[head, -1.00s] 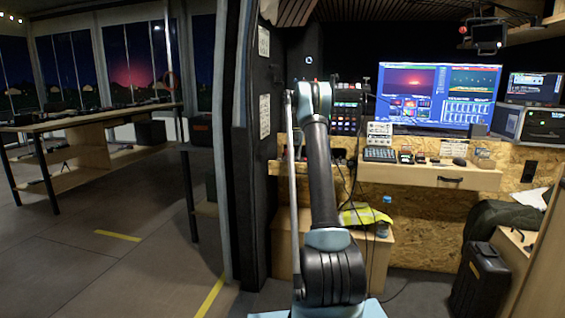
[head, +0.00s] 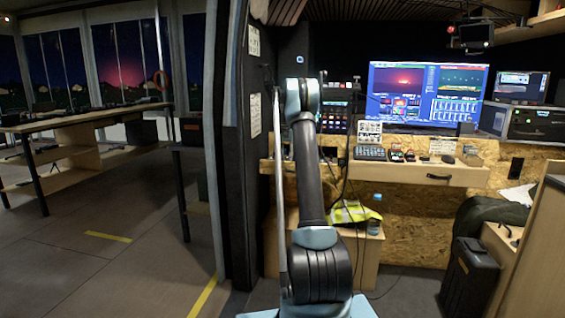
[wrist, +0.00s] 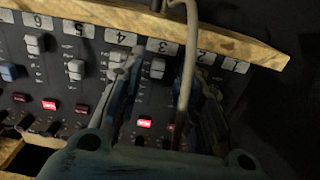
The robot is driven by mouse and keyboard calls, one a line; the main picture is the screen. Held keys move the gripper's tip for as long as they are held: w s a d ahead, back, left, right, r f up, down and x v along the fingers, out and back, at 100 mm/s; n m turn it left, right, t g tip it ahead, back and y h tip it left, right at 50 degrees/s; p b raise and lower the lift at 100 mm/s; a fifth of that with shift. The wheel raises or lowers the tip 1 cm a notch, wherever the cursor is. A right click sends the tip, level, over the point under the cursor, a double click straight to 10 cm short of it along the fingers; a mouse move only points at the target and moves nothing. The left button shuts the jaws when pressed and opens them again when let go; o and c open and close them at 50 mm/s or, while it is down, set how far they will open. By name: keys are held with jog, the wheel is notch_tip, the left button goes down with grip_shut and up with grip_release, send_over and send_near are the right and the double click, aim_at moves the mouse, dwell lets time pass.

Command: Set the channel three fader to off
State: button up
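In the wrist view the dark mixer panel (wrist: 25,75) has white number labels that appear upside down. The channel three label (wrist: 160,47) is near the top middle. The channel three fader (wrist: 157,67) is a pale cap close below that label, at the label end of its strip. My gripper (wrist: 168,72) is open, with one blue-grey finger left of this fader and the other right of it, over channel two. I cannot tell whether a finger touches the cap. In the head view my gripper is hidden behind my arm.
A pale cable (wrist: 187,60) crosses the wrist view beside channel three. A wooden edge (wrist: 130,17) borders the panel. Neighbouring caps include the channel four fader (wrist: 117,60) and channel five fader (wrist: 75,68). A lit red button (wrist: 144,123) is below. A desk (head: 400,172) and monitor (head: 428,93) stand right.

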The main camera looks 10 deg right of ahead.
notch_tip(320, 180, up, 11)
jog(key=shift+f, duration=0.2)
jog(key=shift+w+a, duration=0.1)
jog(key=s+a+r+n, duration=0.15)
jog(key=s+r, duration=0.25)
jog(key=s, duration=0.5)
jog(key=s+a+r, duration=0.3)
jog(key=s, duration=0.6)
jog(key=s+a+f+n+t, duration=0.1)
jog(key=s+a, duration=0.2)
jog(key=s, duration=1.5)
jog(key=s+a+f+n, duration=0.1)
jog(key=s+f, duration=1.1)
jog(key=s, duration=0.4)
jog(key=s+a+f+n+t, duration=0.1)
jog(key=s+f, duration=1.1)
jog(key=s, duration=0.4)
jog(key=shift+s+a+f, duration=0.2)
jog(key=shift+s, duration=0.1)
